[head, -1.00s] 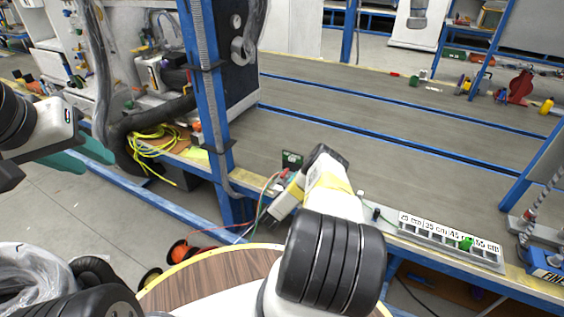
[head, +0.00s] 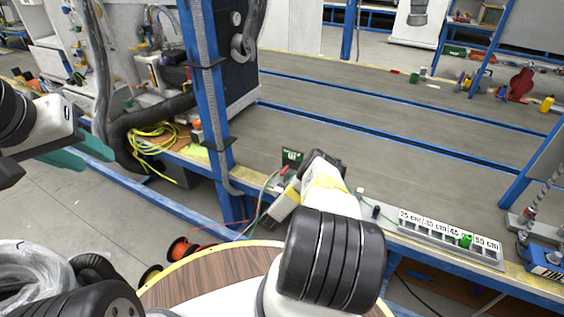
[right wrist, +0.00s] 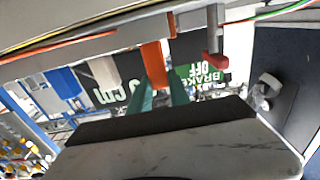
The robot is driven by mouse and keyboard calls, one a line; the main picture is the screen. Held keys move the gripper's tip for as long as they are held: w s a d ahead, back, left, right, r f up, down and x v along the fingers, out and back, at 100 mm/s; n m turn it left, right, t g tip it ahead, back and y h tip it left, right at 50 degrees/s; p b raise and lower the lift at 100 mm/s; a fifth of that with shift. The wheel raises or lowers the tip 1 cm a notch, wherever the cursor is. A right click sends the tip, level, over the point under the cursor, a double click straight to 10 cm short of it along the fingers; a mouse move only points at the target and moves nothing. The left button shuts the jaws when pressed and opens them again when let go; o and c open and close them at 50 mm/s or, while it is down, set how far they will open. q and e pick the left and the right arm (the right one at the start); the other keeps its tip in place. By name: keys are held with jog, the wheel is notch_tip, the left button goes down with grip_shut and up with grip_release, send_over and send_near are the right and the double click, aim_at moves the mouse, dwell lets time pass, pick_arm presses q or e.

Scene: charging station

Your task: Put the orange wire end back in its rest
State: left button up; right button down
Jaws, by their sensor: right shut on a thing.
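In the right wrist view, the orange wire end (right wrist: 155,63) is between the teal fingertips of my right gripper (right wrist: 158,92), which is shut on it. The end reaches up to a grey bar (right wrist: 125,35); I cannot tell whether it is seated there. A red wire end (right wrist: 216,45) stands just right of it. In the head view, my right arm hides most of its gripper, and the wires (head: 264,192) show beside it. My left gripper (head: 88,150) is at the far left over the floor, away from the wires; its jaw opening is unclear.
A green board (head: 292,158) stands behind my right wrist. A blue post (head: 205,95) rises left of it. A grey slotted tray (head: 450,240) with length labels lies on the bench edge to the right. The bench top (head: 380,125) behind is mostly clear.

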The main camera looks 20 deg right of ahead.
jog(key=shift+f, duration=0.65)
jog(key=c, duration=1.1)
grip_release()
jog(key=shift+c, duration=0.2)
jog(key=v, duration=0.8)
jog(key=shift+d, duration=0.1)
